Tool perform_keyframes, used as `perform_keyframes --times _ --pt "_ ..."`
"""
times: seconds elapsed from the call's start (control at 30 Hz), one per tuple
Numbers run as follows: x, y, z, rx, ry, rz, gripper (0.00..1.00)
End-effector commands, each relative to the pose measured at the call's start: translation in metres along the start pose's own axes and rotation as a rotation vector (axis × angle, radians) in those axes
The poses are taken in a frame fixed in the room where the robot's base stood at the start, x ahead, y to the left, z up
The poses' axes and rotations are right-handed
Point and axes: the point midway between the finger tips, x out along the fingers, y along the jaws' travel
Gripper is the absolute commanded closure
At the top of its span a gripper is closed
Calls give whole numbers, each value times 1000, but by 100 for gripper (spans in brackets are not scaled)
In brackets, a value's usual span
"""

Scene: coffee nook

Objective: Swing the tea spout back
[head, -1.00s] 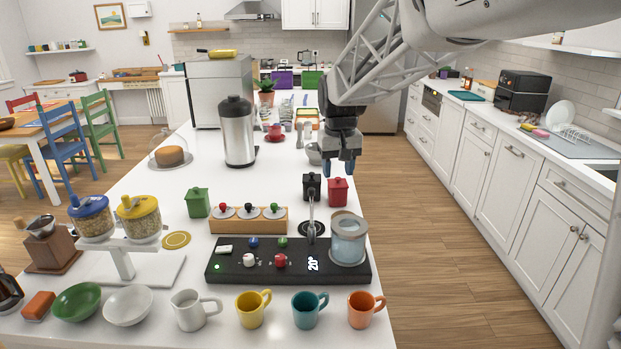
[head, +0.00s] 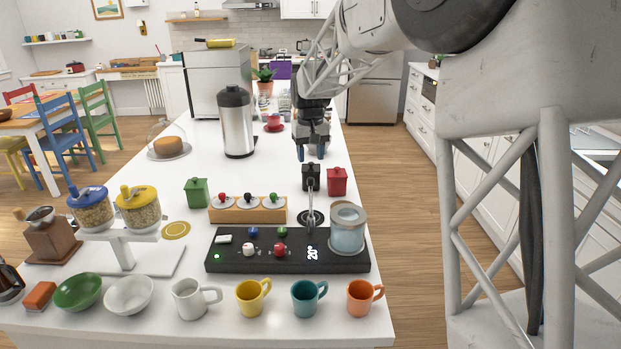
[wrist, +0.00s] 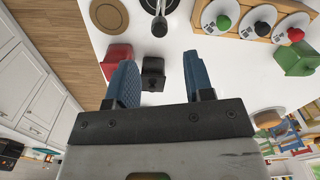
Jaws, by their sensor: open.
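The grey metal tea spout (head: 311,200) rises as a thin post behind the black control base (head: 222,262), next to the clear glass tank (head: 347,234). A round black disc (head: 302,217) lies at its foot. In the wrist view the spout (wrist: 159,22) and disc (wrist: 172,5) are at the top edge, beyond the fingertips. My gripper (head: 310,154) is open and empty, pointing down behind the spout and apart from it. In the wrist view its blue fingers (wrist: 157,70) lie either side of a black canister (wrist: 153,80); contact is not visible.
A red canister (head: 337,182) stands just right of the black canister (head: 311,180). A wooden rack (head: 248,215) with coloured knobs and a green canister (head: 196,192) are to the left. Several mugs line the front. The counter left of my gripper is fairly clear.

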Motion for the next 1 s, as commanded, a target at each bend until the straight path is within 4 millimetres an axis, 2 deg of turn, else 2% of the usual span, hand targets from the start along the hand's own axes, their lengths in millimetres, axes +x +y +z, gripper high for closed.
perform_keyframes --times 0.33,0.8,1.0 --pt "11 0 0 0 -1 0 52" --pt "63 0 0 0 -1 0 52" --pt "76 0 0 0 0 0 52"
